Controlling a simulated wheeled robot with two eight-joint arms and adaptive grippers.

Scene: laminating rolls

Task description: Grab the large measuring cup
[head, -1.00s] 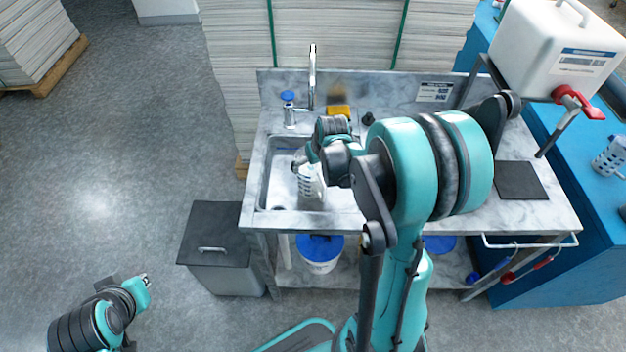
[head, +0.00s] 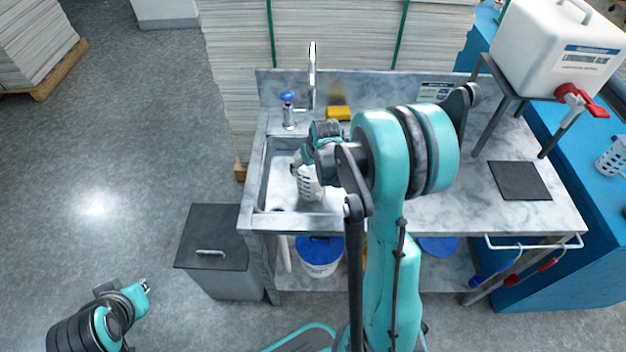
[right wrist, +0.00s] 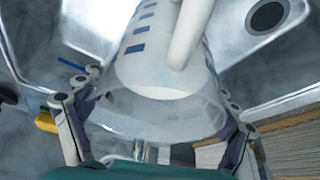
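The large measuring cup (head: 308,183) is a pale cup with dark blue marks, standing in the sink (head: 269,186). It fills the middle of the right wrist view (right wrist: 158,75), its white handle facing the camera and its clear wide rim nearest the wrist. My right gripper (right wrist: 155,105) has one finger on each side of the cup. The right finger lies close against it; a gap shows between the left fingertip and the wall. In the head view my right gripper is over the cup's top, partly hidden by my arm.
A faucet (head: 312,75) and a yellow sponge (head: 338,113) are behind the sink. A white canister (head: 555,50) with a red tap stands at right. Another cup (head: 612,158) stands on the blue table. A grey bin (head: 212,237) is left of the counter.

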